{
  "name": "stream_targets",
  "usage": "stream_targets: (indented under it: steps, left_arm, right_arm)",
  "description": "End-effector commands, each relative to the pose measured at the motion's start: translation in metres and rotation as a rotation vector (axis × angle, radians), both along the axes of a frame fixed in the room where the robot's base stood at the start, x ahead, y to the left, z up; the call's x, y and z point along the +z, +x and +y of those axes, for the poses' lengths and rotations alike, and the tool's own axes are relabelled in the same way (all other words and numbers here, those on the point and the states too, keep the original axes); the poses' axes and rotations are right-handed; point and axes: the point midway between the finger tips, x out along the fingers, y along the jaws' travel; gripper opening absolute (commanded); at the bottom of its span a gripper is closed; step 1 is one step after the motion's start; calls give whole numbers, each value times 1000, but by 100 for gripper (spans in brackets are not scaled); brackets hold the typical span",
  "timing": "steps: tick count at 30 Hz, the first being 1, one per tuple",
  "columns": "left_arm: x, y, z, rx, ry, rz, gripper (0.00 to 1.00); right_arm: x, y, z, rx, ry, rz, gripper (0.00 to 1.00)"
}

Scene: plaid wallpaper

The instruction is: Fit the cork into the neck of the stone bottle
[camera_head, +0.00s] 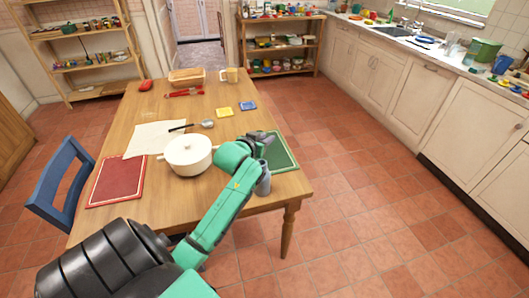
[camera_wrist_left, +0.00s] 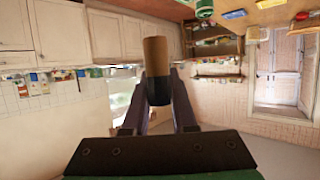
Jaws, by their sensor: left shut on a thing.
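My left gripper (camera_wrist_left: 158,90) is shut on the cork (camera_wrist_left: 156,55), a cylinder with a tan upper part and a dark lower part in the left wrist view. In the head view the left gripper (camera_head: 264,139) is above the right side of the table, and the cork cannot be made out there. A grey cylinder, seemingly the stone bottle (camera_head: 264,182), stands near the table's right front corner, just below the gripper in the picture. My arm hides part of it, and its neck is not clearly seen. My right gripper is not in view.
A green mat (camera_head: 281,155) lies beside the gripper, and a red mat (camera_head: 116,180) lies at the left. Yellow (camera_head: 224,112) and blue (camera_head: 248,106) squares lie farther back. A blue chair (camera_head: 62,185) stands at the left.

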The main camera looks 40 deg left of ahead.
Motion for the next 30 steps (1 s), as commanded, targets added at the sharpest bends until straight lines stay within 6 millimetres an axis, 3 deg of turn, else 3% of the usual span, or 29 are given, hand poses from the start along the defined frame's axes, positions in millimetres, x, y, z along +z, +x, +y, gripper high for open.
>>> stream_targets:
  steps: [10,21,22,24,30]
  left_arm:
    - [-63,0,0,0,-1,1,0]
    - [-71,0,0,0,0,-1,0]
    - [-71,0,0,0,0,-2,33]
    - [-70,0,0,0,0,-2,55]
    - [-70,0,0,0,0,-2,55]
  right_arm:
    - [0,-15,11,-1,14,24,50]
    - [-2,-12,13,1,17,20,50]
    - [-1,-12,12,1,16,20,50]
    - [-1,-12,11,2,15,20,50]
    - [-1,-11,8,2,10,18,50]
